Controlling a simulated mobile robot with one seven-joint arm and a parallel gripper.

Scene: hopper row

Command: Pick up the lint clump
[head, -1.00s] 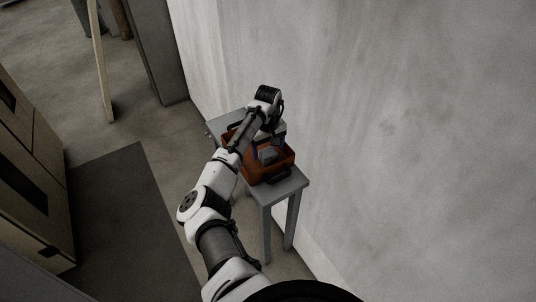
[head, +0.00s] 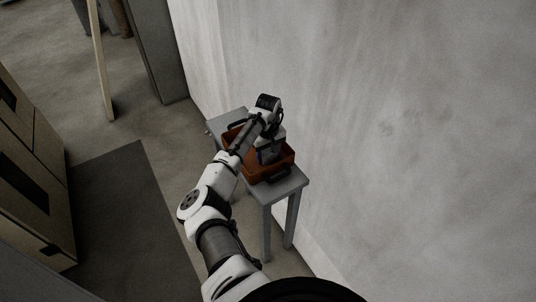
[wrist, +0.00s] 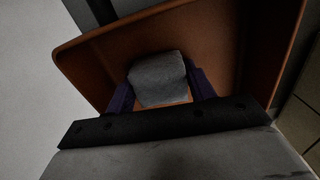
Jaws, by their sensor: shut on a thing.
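The lint clump (wrist: 158,78) is a grey, rounded block in the wrist view. It sits between the two dark bluish fingers of my gripper (wrist: 160,92), which are shut on it from both sides. The clump and the fingers are inside an orange-brown tray (wrist: 85,62) with raised walls. In the head view my gripper (head: 268,156) reaches down into the same tray (head: 284,164), and the clump is mostly hidden there. I cannot tell whether the clump touches the tray floor.
The tray has dark handles and stands on a narrow grey table (head: 291,185) against a pale wall (head: 400,120). A wooden cabinet (head: 30,170) stands at the left, with a dark mat (head: 125,215) on the floor between. A wooden post (head: 100,60) stands farther back.

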